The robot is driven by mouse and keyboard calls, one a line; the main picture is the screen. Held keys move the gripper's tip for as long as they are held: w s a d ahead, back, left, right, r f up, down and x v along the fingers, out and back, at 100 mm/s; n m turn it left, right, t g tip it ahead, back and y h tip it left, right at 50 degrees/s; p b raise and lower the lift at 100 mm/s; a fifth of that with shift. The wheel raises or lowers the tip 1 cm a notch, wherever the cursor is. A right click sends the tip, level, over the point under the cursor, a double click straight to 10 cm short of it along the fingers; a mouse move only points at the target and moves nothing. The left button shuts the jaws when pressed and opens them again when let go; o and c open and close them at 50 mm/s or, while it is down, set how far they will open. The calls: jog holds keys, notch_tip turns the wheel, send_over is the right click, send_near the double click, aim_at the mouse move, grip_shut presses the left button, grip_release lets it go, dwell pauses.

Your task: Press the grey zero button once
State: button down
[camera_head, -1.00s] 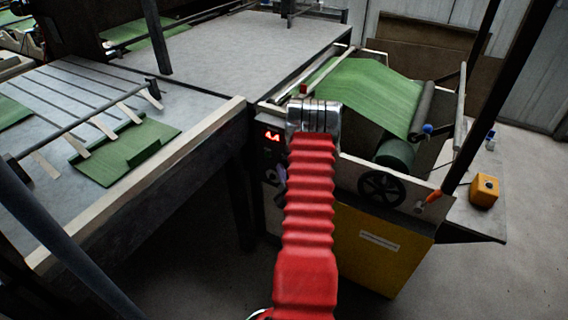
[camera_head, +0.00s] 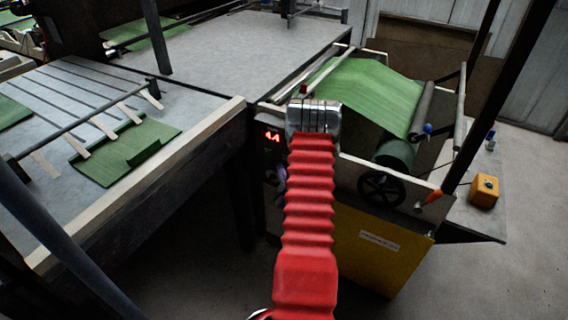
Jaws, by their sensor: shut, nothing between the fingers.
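The machine's control panel (camera_head: 270,157) stands on the near side, with a red lit display (camera_head: 272,136) that seems to read 4.4. I cannot make out the grey zero button; my red ribbed arm and its silvery metal end cover part of the panel. That metal end is over the panel's right side, and I cannot tell whether it touches anything. My gripper's fingers do not show; they are hidden behind the arm. A small dark and purplish shape shows just left of the arm, too unclear to name.
A green sheet (camera_head: 365,95) runs over rollers right of the arm. Below are a black handwheel (camera_head: 381,189) and a yellow cabinet (camera_head: 372,250). A yellow box (camera_head: 484,190) sits at right. A table (camera_head: 205,150) with green pieces is at left. Dark posts cross both sides.

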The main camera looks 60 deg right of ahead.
jog(key=shift+d, duration=0.15)
jog(key=shift+d, duration=0.3)
jog(key=shift+d, duration=0.4)
dwell(1.1)
jog(key=shift+a, duration=0.85)
jog(key=shift+a, duration=0.1)
jog(key=a, duration=0.4)
jog(key=shift+s+a, duration=0.25)
jog(key=shift+a, duration=0.15)
dwell(1.1)
